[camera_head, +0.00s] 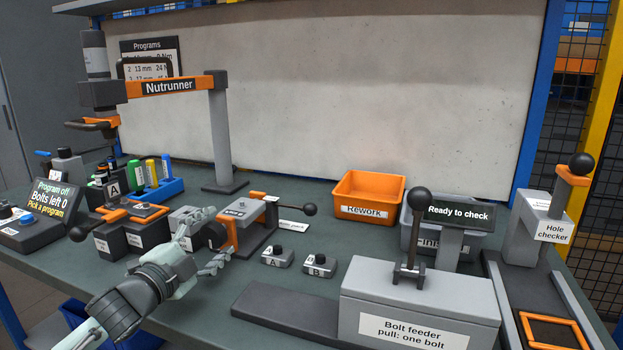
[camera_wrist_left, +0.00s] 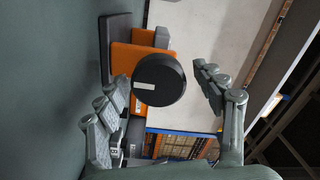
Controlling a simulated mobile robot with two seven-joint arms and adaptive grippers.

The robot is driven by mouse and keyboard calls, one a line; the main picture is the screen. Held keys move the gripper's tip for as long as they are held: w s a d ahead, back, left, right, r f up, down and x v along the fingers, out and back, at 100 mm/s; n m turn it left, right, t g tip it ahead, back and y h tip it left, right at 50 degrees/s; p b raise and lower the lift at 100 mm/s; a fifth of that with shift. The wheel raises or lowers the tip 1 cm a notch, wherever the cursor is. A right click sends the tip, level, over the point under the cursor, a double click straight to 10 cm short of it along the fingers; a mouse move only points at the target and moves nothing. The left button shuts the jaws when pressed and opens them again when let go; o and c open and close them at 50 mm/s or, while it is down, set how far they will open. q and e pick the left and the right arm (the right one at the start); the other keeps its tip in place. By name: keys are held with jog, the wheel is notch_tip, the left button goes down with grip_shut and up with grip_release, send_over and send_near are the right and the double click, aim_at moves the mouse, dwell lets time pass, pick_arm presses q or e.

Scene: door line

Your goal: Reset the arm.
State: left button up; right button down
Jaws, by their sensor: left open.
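My left gripper (camera_head: 217,236) comes in from the lower left in the head view. It is open, its fingers spread either side of a dark round knob beside an orange and grey fixture (camera_head: 240,222). In the left wrist view, a black round knob (camera_wrist_left: 160,80) with a pale mark lies between and beyond the open fingers (camera_wrist_left: 163,88). An orange block (camera_wrist_left: 125,62) is behind it. I cannot tell whether the fingers touch the knob. The Nutrunner arm (camera_head: 170,86), orange with a grey post, stands at the back left with a dark tool hanging from it.
A bolt feeder (camera_head: 415,300) with a ball lever stands front right. An orange Rework bin (camera_head: 369,194) and a grey bin lie behind. A display (camera_head: 53,197) and another fixture (camera_head: 130,228) crowd the left.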

pick_arm(q)
jog(key=m, duration=0.7)
jog(key=shift+f, duration=0.1)
jog(key=m, duration=0.7)
jog(key=shift+f, duration=0.1)
